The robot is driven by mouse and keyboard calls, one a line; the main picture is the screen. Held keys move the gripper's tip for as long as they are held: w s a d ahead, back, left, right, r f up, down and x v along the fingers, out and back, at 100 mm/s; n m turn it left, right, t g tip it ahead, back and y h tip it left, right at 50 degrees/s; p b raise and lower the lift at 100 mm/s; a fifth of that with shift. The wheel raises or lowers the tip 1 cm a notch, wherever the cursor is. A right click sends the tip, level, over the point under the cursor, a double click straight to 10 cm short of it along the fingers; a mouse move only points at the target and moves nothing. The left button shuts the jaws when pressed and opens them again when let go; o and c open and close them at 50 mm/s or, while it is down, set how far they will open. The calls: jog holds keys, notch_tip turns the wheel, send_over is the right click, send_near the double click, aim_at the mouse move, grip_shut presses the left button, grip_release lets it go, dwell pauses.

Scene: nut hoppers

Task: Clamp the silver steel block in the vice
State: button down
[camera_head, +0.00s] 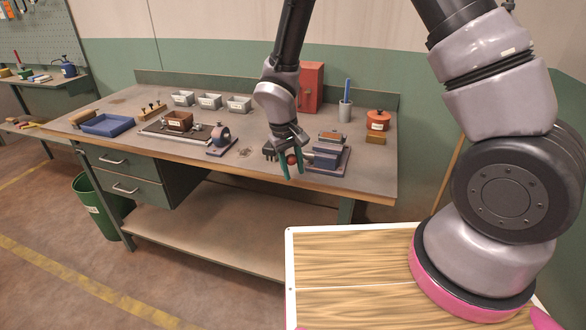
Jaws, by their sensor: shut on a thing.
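My gripper (290,168) is at the left end of the vice, pointing down. A small greyish-brown shape (331,136) shows at the top of the vice. I cannot tell whether it is the silver steel block or part of the jaws. The fingers partly hide the knob and the vice's left end.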

dwell(0.7)
jog(key=shift+s+f, duration=0.1)
jog(key=shift+f, duration=0.35)
jog(key=c, duration=0.5)
grip_release()
jog(key=r, duration=0.3)
jog(key=a+r, duration=0.1)
jog(key=r, duration=0.6)
jog(key=shift+s+a+r, duration=0.35)
jog(key=shift+s+a, duration=0.05)
